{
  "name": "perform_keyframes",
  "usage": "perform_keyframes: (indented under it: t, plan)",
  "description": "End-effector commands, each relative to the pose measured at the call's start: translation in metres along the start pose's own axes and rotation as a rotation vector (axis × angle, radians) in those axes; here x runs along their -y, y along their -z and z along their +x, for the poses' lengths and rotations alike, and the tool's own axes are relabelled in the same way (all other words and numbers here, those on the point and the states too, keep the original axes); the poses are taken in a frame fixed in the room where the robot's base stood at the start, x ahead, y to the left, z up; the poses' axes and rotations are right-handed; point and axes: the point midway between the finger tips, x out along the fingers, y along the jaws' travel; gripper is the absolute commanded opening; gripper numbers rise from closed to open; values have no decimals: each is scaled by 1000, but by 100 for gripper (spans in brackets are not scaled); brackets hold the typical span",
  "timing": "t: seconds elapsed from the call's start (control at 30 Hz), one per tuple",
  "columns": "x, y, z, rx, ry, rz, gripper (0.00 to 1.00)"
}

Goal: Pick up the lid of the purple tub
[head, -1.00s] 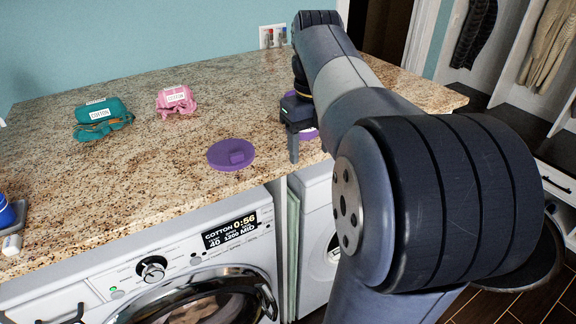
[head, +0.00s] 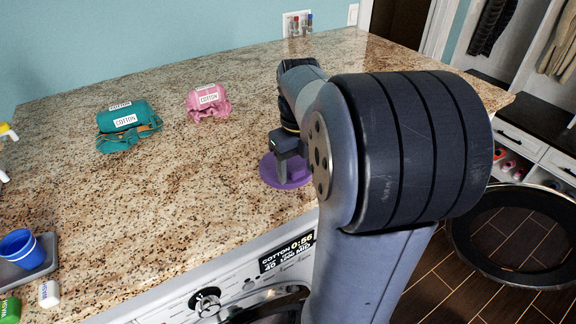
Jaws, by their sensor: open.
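The purple lid (head: 298,178) lies flat on the granite counter near its front edge. My gripper (head: 282,178) is over the lid, pointing down, with a finger in front of the middle of the lid. The lid's raised handle is hidden behind the finger, so I cannot tell whether the fingers straddle or touch it. The gripper is open. The purple tub is not visible now; my arm covers the counter to the right of the lid.
A teal bundle (head: 127,130) and a pink bundle (head: 209,104), both labelled cotton, lie further back on the left. A blue cup (head: 20,247) stands on a grey tray at the left edge. Below the counter is a washing machine (head: 230,300).

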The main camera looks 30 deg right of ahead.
Motion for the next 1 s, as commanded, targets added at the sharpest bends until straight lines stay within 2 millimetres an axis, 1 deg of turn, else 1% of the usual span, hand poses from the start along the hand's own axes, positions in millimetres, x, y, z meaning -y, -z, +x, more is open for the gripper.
perform_keyframes:
  t: [0.07, 0.67, 0.87, 0.97, 1.0]
  plan:
    - [0, 0, 0, 0, 0, 0, 58]
    - [0, 0, 0, 0, 0, 0, 10]
    - [0, 0, -1, 0, 0, 0, 10]
    - [0, -1, -6, 2, 1, 0, 10]
    - [0, -1, -11, 3, 1, 0, 10]
